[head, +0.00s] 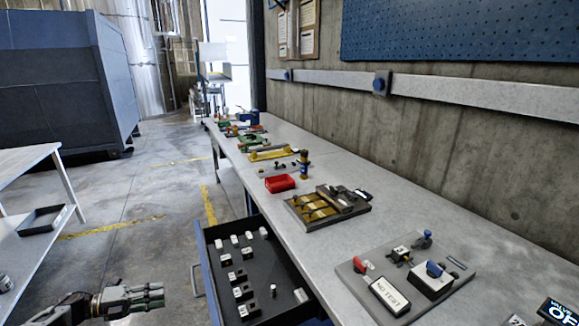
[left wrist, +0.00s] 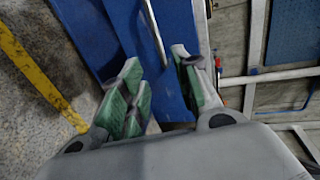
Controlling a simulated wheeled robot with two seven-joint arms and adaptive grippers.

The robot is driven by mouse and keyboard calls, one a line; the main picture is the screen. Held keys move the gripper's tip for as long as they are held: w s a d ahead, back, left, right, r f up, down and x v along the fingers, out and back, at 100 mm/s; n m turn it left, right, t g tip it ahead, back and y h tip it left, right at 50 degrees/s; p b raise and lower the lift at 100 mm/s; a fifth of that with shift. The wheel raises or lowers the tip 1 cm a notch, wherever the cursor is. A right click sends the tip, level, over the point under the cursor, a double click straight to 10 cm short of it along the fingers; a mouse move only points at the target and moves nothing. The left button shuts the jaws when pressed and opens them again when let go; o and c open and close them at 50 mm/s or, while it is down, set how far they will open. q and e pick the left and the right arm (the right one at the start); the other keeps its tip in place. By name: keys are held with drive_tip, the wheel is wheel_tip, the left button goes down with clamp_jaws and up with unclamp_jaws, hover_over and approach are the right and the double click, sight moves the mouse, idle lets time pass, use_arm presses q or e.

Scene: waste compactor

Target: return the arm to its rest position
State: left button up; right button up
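My left gripper (head: 140,298) shows at the lower left of the head view, to the left of the open drawer and apart from it. In the left wrist view its two green-padded fingers (left wrist: 165,88) stand apart, with a blue surface behind the gap and nothing between them. My right gripper is not in view.
The open drawer (head: 208,267) holds several small black and white parts and has a handle (head: 197,281) on its left side. The long workbench (head: 328,240) carries a red bin (head: 280,184), fixtures and a switch board (head: 350,279). A white table (head: 22,160) stands at left; the floor between is clear.

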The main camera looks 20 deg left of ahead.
use_arm(q)
drive_tip(key=s+f+n+y+p, duration=0.1)
drive_tip(key=s+f+n+y, duration=0.25)
drive_tip(key=f+n, duration=0.45)
drive_tip(key=s+f+n+y+p, duration=0.1)
drive_tip(key=s+f+n+y, duration=0.25)
drive_tip(key=f, duration=0.85)
drive_tip(key=s+f+n+y+p, duration=0.15)
drive_tip(key=f+n+y, duration=0.3)
drive_tip(key=f, duration=0.55)
drive_tip(key=s+d+f+n+g, duration=0.5)
drive_tip(key=s+d+f, duration=0.4)
drive_tip(key=d+f, duration=0.3)
drive_tip(key=s+d+f+n+g+p, duration=0.1)
drive_tip(key=s+d+f+g, duration=0.1)
drive_tip(key=d, duration=0.6)
drive_tip(key=s+d+f+n+g, duration=0.1)
drive_tip(key=s+d+f+g, duration=0.2)
drive_tip(key=s+d+f, duration=0.2)
drive_tip(key=s+d, duration=0.1)
drive_tip(key=d, duration=0.2)
drive_tip(key=shift+s+d+f+g+h+p, duration=0.15)
drive_tip(key=shift+s+d+g+h+p, duration=0.15)
drive_tip(key=shift+d+h+p, duration=0.1)
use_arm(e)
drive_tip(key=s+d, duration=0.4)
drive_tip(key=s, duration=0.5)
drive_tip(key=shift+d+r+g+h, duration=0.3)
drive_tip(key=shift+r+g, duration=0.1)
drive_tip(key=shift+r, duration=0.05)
